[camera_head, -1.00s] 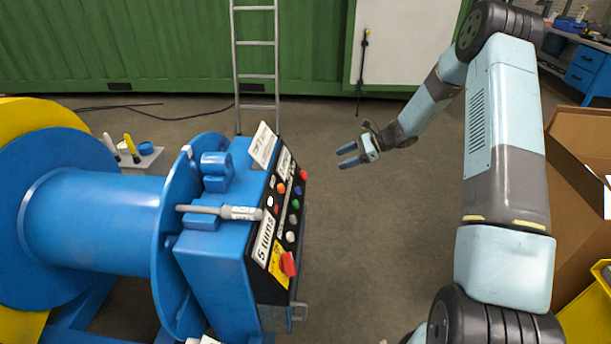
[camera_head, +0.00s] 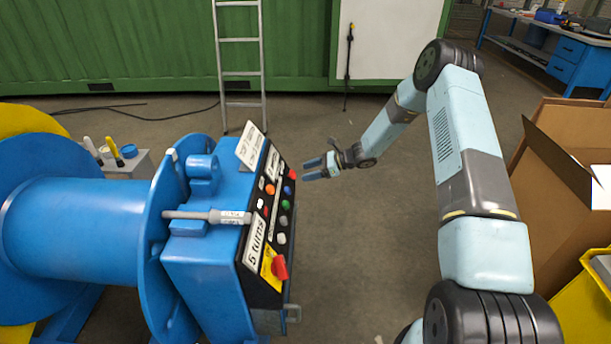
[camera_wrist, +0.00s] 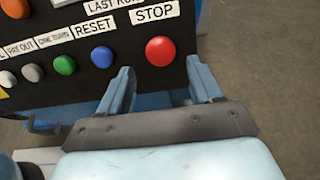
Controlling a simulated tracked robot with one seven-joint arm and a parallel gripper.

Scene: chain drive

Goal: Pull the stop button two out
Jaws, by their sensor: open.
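The stop button is a round red button (camera_wrist: 160,51) under a white STOP label (camera_wrist: 155,13) on the black panel in the wrist view. In the head view the red button (camera_head: 292,174) sits at the far upper end of the sloped panel (camera_head: 262,278). My gripper (camera_head: 310,168) is open and empty, just right of that button in the head view. In the wrist view its two blue fingers (camera_wrist: 162,82) are spread either side of and below the button, not visibly touching it. I cannot tell how far the button stands out.
An orange button (camera_wrist: 102,57), a blue button (camera_wrist: 64,65) and other buttons sit left of the stop button. A red rotary switch (camera_head: 280,267) is at the panel's near end. A blue drum (camera_head: 85,225) stands left; cardboard boxes (camera_head: 560,165) stand right. The floor between is clear.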

